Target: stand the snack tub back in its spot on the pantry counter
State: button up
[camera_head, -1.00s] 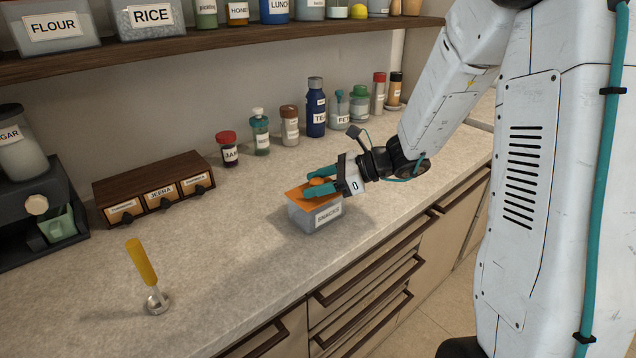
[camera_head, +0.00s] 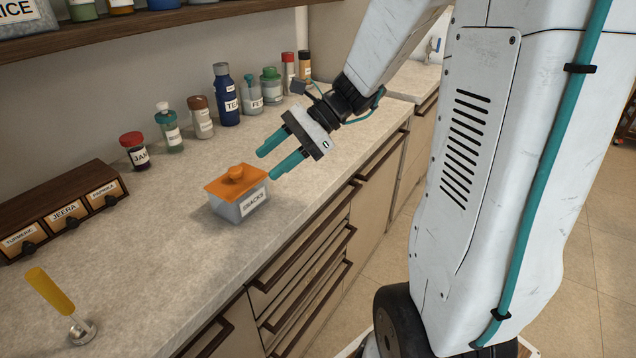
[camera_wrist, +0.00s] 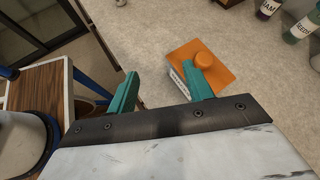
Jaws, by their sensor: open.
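The snack tub (camera_head: 238,196) stands upright on the pantry counter (camera_head: 180,262). It is a grey box with an orange lid, a round orange knob and a "SNACKS" label. My gripper (camera_head: 270,166) is open and empty, up and to the right of the tub, its two teal fingers apart from each other. In the wrist view the tub's orange lid (camera_wrist: 222,76) lies beyond the right finger, which covers part of it. Nothing is between the fingers (camera_wrist: 165,88).
A jam jar (camera_head: 135,152), a blue tea bottle (camera_head: 226,96) and several other jars line the back wall. A wooden spice drawer box (camera_head: 62,205) and a yellow-handled tool (camera_head: 50,292) are at left. Counter around the tub is clear. A shelf (camera_head: 90,35) hangs above.

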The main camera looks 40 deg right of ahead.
jog(key=s+a+r+n+g+h, duration=0.25)
jog(key=s+a+n+h, duration=0.25)
jog(key=s+n, duration=0.55)
jog(key=s+d+n+h, duration=0.3)
jog(key=s+n+h, duration=0.3)
jog(key=s+n, duration=0.2)
jog(key=shift+s+d+r+t, duration=0.2)
jog(key=shift+s+r+t, duration=0.15)
jog(key=shift+s, duration=0.55)
